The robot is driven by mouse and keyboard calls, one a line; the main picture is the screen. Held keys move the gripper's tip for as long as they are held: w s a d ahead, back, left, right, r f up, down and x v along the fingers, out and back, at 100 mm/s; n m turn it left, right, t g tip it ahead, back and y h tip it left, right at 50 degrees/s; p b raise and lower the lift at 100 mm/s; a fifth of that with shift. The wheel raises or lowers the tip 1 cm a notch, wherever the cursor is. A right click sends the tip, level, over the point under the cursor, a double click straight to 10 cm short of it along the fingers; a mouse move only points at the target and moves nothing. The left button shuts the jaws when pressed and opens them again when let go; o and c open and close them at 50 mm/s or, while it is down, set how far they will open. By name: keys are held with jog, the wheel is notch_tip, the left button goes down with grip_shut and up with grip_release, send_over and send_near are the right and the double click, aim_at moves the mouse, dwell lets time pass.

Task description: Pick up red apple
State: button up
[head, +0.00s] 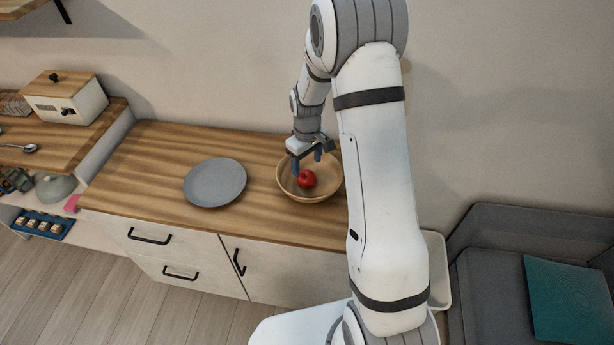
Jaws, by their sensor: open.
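The red apple (306,179) lies in a round light-brown bowl (287,186) on the wooden countertop, near my arm. My gripper (306,162) points down over the bowl, with its blue fingertips apart just above and behind the apple. The gripper is open and holds nothing. I cannot tell from this view whether a fingertip touches the apple.
A grey plate (215,182) lies left of the bowl on the wooden countertop (150,170). A white box with a wooden lid (65,97) stands on a shelf at the left. Grey sofa (500,280) at right. The counter's left part is clear.

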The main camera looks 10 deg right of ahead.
aim_at(307, 174)
jog(key=shift+w+f+p, duration=0.1)
jog(key=shift+f+p, duration=0.9)
jog(key=shift+f, duration=2.25)
jog(key=c, duration=0.8)
